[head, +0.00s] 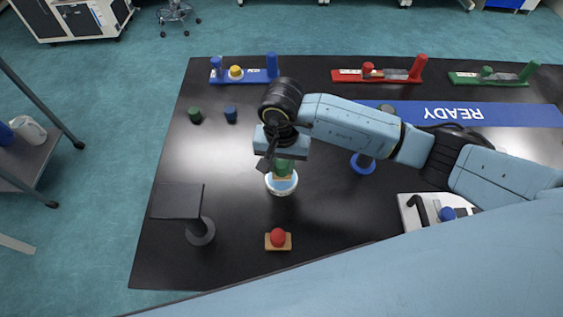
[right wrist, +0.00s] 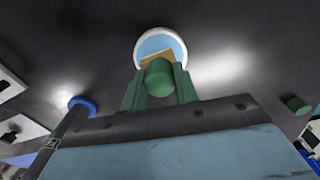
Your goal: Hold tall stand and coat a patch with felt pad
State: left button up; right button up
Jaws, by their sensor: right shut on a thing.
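My right gripper (head: 282,160) is shut on the green knob (right wrist: 158,78) of a felt pad (right wrist: 157,57) with a tan base. It holds the pad over a round dish (head: 281,187) with a white rim and blue inside, also in the right wrist view (right wrist: 160,37). I cannot tell whether the pad touches the dish's blue content. A tall dark stand (head: 178,201) with a flat top and round base is at the table's left front, apart from the gripper. A second pad with a red knob (head: 278,237) lies near the front edge. My left gripper is not in view.
Blue (head: 248,75), red (head: 378,75) and green (head: 500,79) racks line the back edge. A blue mat marked READY (head: 452,113) lies right. A blue-based post (head: 362,165) stands behind my right arm. Small green (head: 195,115) and blue (head: 231,114) pieces lie back left.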

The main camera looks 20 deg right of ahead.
aim_at(283, 161)
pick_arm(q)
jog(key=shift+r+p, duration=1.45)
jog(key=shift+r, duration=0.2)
pick_arm(e)
jog(key=shift+r, duration=2.95)
jog(key=shift+w+d+r, duration=0.15)
jog(key=shift+d+r, duration=0.05)
pick_arm(q)
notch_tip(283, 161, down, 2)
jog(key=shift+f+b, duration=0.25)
jog(key=shift+b, duration=1)
pick_arm(e)
jog(key=w+d+r+n, duration=0.1)
jog(key=d+r+n, duration=0.4)
jog(key=d+r, duration=0.3)
notch_tip(283, 161, up, 2)
jog(key=shift+w+r, duration=0.1)
jog(key=shift+w, duration=0.15)
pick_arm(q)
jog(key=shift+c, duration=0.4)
pick_arm(e)
jog(key=shift+d, duration=0.1)
